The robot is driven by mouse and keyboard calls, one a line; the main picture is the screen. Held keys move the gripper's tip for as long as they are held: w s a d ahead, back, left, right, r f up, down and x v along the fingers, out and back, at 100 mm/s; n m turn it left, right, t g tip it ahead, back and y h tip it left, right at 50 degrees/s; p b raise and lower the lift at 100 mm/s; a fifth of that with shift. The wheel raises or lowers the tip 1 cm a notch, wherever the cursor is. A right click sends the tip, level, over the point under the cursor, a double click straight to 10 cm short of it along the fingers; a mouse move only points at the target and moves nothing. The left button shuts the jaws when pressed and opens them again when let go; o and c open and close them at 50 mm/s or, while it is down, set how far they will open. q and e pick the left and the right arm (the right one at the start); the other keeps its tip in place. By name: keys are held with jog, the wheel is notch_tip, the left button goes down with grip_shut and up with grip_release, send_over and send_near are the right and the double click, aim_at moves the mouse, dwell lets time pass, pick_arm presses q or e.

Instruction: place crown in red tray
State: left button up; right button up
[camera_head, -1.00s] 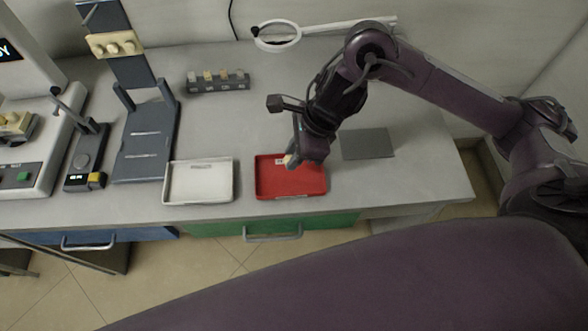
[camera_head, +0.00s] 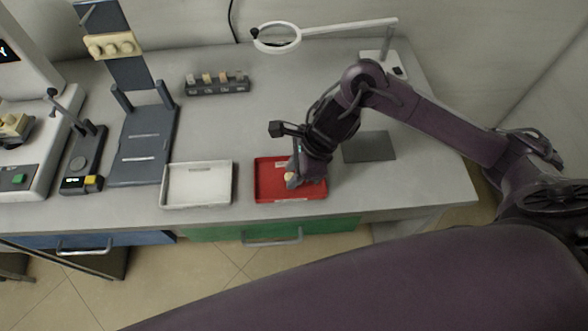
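The red tray (camera_head: 262,180) sits near the front edge of the bench. My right gripper (camera_head: 292,181) points down over the middle of the red tray. A small cream-coloured piece, which I take for the crown (camera_head: 290,177), shows at its fingertips, low over the tray floor. The gripper looks shut on it, though the fingers are small and partly hidden. I cannot tell whether the piece touches the tray. My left gripper is not in view.
A white tray (camera_head: 197,203) stands just left of the red one. A rack of small blocks (camera_head: 218,86) is behind. A ring magnifier (camera_head: 277,37) stands at the back, and a grey mat (camera_head: 369,147) lies to the right. Dark stands and a device fill the left.

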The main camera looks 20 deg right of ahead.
jog(key=shift+o, duration=1.1)
jog(key=shift+r, duration=0.15)
jog(key=shift+d+r, duration=0.15)
jog(key=shift+r, duration=0.2)
jog(key=p+v, duration=0.1)
jog(key=v, duration=1)
jog(key=shift+s+d, duration=0.1)
jog(key=shift+s, duration=0.05)
